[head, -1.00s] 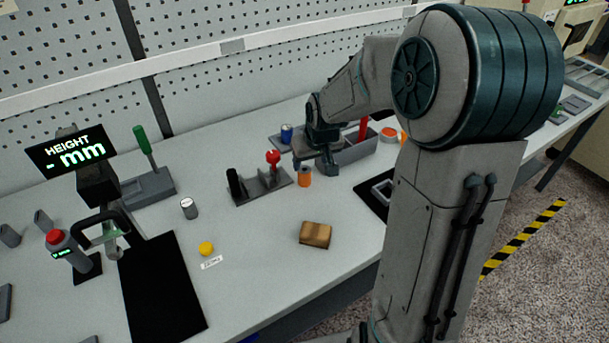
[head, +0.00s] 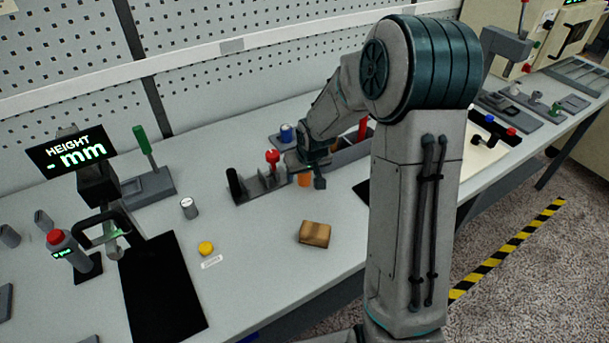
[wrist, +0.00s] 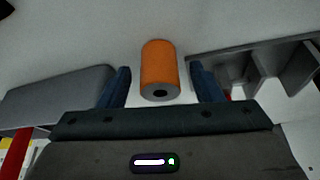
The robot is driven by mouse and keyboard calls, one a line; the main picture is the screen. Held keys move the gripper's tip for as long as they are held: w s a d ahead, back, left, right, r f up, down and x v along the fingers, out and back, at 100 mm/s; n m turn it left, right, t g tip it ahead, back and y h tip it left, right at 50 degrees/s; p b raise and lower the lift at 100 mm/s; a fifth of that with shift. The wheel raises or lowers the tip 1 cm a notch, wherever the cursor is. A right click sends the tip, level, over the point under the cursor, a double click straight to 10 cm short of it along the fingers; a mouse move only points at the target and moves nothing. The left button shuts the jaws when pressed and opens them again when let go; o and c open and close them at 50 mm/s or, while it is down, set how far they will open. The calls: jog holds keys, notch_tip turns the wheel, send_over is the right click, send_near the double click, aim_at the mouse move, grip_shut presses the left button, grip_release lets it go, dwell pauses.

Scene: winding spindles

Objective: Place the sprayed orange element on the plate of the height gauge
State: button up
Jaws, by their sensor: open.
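The orange element (head: 304,180) stands on the table; it is a cylinder with a grey end and a dark hole. In the wrist view the orange element (wrist: 158,68) is between and just beyond the fingertips, with gaps on both sides. My gripper (wrist: 160,85) is open and empty. In the head view my gripper (head: 308,172) is low at the element and partly covers it. The height gauge (head: 100,195) stands at the left, its display reading "- mm". Its plate (head: 112,252) is small and partly hidden under the gauge's arm.
A grey rack (head: 258,184) with a black and a red tool stands just left of the element. A grey bin (head: 352,148) is behind my gripper. A brown block (head: 315,234), a yellow piece (head: 206,248) and a silver cylinder (head: 189,208) lie towards the gauge. A black mat (head: 162,285) lies in front.

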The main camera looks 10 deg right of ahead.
jog(key=shift+c, duration=0.3)
jog(key=c, duration=1.1)
